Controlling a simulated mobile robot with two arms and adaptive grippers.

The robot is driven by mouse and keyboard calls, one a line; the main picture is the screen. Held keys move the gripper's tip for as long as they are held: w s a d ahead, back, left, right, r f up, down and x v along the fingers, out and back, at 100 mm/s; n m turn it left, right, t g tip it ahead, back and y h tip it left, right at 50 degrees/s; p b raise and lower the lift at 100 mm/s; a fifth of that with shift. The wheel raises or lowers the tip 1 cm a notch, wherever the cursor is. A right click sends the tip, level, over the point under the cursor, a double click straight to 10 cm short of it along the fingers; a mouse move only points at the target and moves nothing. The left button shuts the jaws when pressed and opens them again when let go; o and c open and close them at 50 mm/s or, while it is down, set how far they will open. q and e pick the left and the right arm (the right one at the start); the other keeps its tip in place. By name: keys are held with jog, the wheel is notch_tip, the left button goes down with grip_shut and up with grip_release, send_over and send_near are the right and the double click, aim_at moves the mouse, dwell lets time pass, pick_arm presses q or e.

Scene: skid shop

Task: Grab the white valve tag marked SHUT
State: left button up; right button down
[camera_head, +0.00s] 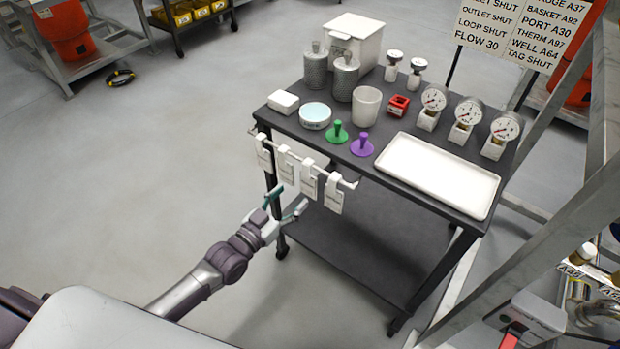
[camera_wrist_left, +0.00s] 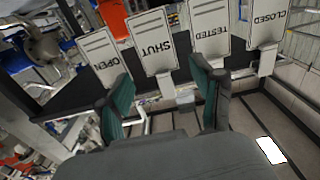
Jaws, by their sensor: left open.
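The white tag marked SHUT (camera_wrist_left: 152,40) hangs in a row with tags marked OPEN (camera_wrist_left: 98,58), TESTED (camera_wrist_left: 210,28) and CLOSED (camera_wrist_left: 267,22) in the left wrist view. In the head view the white tags hang from a rail (camera_head: 352,184) on the cart's front edge, their words too small to read. My left gripper (camera_head: 287,201) is open below the row. In the left wrist view its green-padded fingers (camera_wrist_left: 162,72) spread to either side of the SHUT tag's line, with nothing held. My right gripper is out of view.
The dark cart (camera_head: 345,150) carries a white tray (camera_head: 438,175), several gauges (camera_head: 468,112), green (camera_head: 337,132) and purple (camera_head: 362,146) handled pieces, and a white bin (camera_head: 355,42). A sign (camera_head: 517,30) stands behind.

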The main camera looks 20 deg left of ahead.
aim_at(308, 180)
pick_arm(q)
jog(key=x, duration=0.7)
jog(key=shift+w+d+r, duration=0.15)
jog(key=shift+w+d, duration=0.15)
jog(key=c, duration=0.7)
